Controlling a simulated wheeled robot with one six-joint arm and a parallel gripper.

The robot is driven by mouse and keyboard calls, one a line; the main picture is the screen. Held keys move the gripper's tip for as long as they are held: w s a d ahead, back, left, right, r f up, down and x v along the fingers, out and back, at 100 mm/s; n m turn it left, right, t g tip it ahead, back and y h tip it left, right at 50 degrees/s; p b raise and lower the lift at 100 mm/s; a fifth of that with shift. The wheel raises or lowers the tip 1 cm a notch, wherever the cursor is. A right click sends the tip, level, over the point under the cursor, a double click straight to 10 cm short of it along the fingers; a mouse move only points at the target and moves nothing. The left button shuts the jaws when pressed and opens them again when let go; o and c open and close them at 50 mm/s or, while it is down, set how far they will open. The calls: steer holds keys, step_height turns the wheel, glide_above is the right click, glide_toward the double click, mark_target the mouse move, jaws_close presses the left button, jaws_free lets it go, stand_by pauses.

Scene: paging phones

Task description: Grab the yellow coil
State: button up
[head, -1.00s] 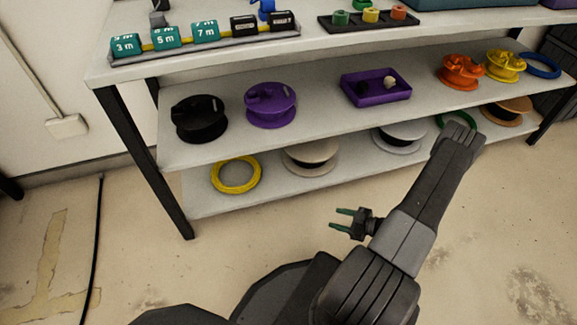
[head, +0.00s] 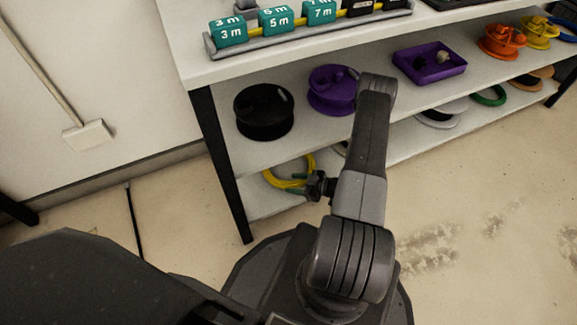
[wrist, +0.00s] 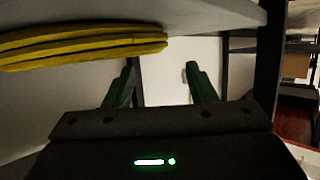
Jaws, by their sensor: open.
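The yellow coil (head: 272,178) lies on the bottom shelf near its left end in the head view, partly hidden by my gripper. My gripper (head: 297,190) is at the coil's right front side, with its green fingers overlapping the coil in this view. In the wrist view the yellow coil (wrist: 80,48) shows edge-on as stacked bands at the upper left. My gripper (wrist: 160,82) is open there with nothing between its fingers, and the coil is off to their left. Whether a finger touches it I cannot tell.
The middle shelf (head: 300,137) above the coil holds a black spool (head: 264,112), a purple spool (head: 332,90) and a purple tray (head: 430,64). A dark shelf leg (head: 222,165) stands left of the coil. The floor to the right is clear.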

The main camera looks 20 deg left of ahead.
mark_target(281, 181)
steer(key=x, duration=0.1)
steer(key=b+x, duration=0.1)
steer(key=x, duration=0.1)
steer(key=shift+w+a+f+b, duration=0.2)
steer(key=shift+f+b, duration=0.1)
steer(key=shift+f, duration=0.1)
steer(key=shift+a+f, duration=0.15)
steer(key=shift+a, duration=0.45)
jaws_close()
